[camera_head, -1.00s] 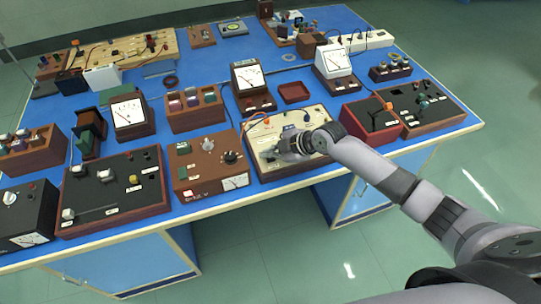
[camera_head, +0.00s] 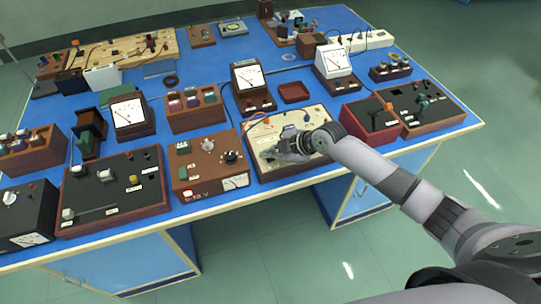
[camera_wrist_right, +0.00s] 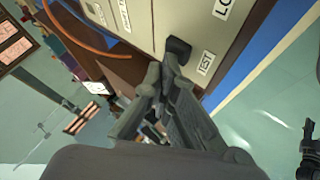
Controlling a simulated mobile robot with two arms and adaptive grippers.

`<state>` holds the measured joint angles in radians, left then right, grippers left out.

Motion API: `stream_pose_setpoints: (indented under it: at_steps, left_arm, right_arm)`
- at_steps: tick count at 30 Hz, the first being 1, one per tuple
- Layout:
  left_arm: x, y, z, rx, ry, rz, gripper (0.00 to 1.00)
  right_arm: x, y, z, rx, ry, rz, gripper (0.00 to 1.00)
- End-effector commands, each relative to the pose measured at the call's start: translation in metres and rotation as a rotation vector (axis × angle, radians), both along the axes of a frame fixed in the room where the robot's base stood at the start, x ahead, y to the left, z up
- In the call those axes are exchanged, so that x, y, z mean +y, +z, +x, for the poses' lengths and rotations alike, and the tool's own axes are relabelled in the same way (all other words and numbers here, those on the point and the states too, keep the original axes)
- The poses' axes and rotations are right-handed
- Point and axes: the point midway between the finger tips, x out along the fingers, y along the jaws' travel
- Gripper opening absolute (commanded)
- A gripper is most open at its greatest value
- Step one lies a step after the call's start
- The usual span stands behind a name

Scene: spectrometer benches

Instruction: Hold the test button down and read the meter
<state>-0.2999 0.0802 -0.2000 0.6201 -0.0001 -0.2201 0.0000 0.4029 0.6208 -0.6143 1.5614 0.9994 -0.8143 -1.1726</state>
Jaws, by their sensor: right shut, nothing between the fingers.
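The cream test panel (camera_head: 262,165) stands at the front of the blue bench. My right gripper (camera_head: 270,153) is shut and empty, low over the panel's front part. In the right wrist view its fingertips (camera_wrist_right: 168,56) are close to the TEST label (camera_wrist_right: 206,62) on the panel (camera_wrist_right: 190,18). A dark-cased meter (camera_head: 249,75) and a white-faced meter (camera_head: 335,58) stand behind the panel. Their readings are too small to make out.
A brown box with knobs (camera_head: 208,160) stands left of the panel, and a red-sided box (camera_head: 370,122) stands right of it. An orange lead (camera_head: 256,119) lies at the panel's back left. A red tray (camera_head: 294,92) sits behind. Floor is open in front of the bench.

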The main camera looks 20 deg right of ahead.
Motion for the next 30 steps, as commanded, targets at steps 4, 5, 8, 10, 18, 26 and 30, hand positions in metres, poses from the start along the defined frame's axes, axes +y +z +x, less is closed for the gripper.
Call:
stream_pose_setpoints:
  at_steps: [4, 5, 8, 10, 18, 26, 30]
  left_arm:
    - [0.0, 0.0, 0.0, 0.0, 0.0, 0.0, 0.38]
    - [0.0, 0.0, 0.0, 0.0, 0.0, 0.0, 0.38]
    - [0.0, 0.0, 0.0, 0.0, 0.0, 0.0, 0.38]
    - [0.0, 0.0, 0.0, 0.0, 0.0, 0.0, 0.38]
    - [0.0, 0.009, 0.0, 0.0, 0.0, 0.0, 0.38]
    - [0.0, 0.013, 0.0, 0.0, 0.0, 0.0, 0.38]
    - [0.0, 0.013, 0.0, 0.0, 0.0, 0.0, 0.38]
  right_arm:
    - [0.0, -0.001, -0.001, 0.002, 0.001, -0.001, 0.0]
    - [0.0, -0.001, -0.001, 0.002, 0.001, -0.001, 0.0]
    - [0.0, -0.001, -0.001, 0.002, 0.001, -0.001, 0.0]
    - [0.0, -0.001, -0.001, 0.002, 0.001, -0.001, 0.0]
    - [0.0, 0.011, 0.0, 0.001, 0.0, -0.001, 0.0]
    - [0.0, 0.018, 0.0, 0.002, -0.001, 0.0, 0.0]
    - [0.0, 0.018, 0.0, 0.001, 0.001, 0.0, 0.0]
